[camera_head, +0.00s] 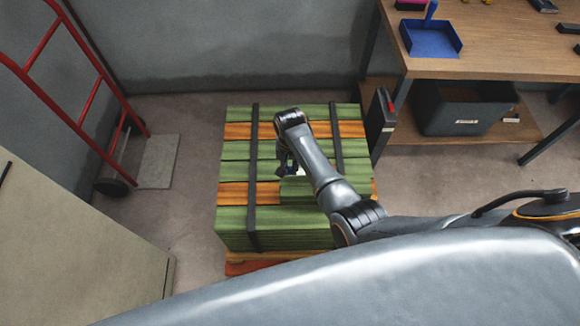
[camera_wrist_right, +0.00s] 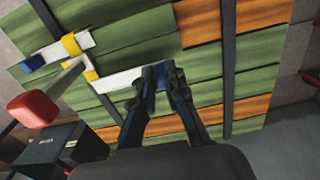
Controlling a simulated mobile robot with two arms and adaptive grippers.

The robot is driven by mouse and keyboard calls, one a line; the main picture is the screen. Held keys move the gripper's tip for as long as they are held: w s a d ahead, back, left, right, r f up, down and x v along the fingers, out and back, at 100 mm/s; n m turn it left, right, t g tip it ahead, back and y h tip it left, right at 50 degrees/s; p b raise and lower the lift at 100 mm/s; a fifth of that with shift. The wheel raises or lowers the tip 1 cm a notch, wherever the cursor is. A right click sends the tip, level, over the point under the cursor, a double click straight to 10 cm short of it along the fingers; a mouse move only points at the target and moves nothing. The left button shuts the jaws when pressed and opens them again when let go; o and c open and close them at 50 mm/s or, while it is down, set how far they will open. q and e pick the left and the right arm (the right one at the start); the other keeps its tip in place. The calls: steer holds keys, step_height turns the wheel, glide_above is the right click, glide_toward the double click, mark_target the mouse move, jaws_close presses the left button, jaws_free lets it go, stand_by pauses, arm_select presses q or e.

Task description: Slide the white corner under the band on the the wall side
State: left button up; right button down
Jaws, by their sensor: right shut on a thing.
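A stack of green and orange boards (camera_head: 234,150) is crossed by two black bands, a left band (camera_head: 253,150) and a right band (camera_head: 336,130). My right gripper (camera_head: 289,165) is low over the boards between the bands. In the right wrist view my right gripper (camera_wrist_right: 160,78) is shut on the end of a white piece (camera_wrist_right: 118,80) with a yellow part (camera_wrist_right: 92,76). In the head view my arm hides most of this piece. Whether either piece is under a band is unclear.
The stack stands on a pallet (camera_head: 240,268) near the grey wall (camera_head: 230,40). A wooden table (camera_head: 480,55) with a blue dustpan (camera_head: 430,42) and a black crate (camera_head: 465,110) below is right. A red hand truck (camera_head: 60,110) is left.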

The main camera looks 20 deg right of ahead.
steer(key=shift+s+f+b, duration=0.1)
steer(key=shift+f+b, duration=1.55)
steer(key=shift+b, duration=0.1)
steer(key=shift+d+r+p, duration=0.2)
steer(key=shift+r+p, duration=0.1)
steer(key=shift+p, duration=0.2)
steer(key=shift+s+d+f+p, duration=0.1)
steer(key=shift+s+d+p, duration=0.25)
steer(key=shift+d, duration=0.35)
steer(key=shift+s+d+r+p, duration=0.1)
steer(key=shift+d+p, duration=0.4)
steer(key=shift+d, duration=0.25)
steer(key=shift+s+d+f+p, duration=0.1)
steer(key=shift+s+d+p, duration=0.25)
steer(key=shift+d, duration=0.35)
steer(key=shift+w, duration=0.1)
steer(key=c, duration=1.3)
jaws_free()
step_height(320, 180, up, 12)
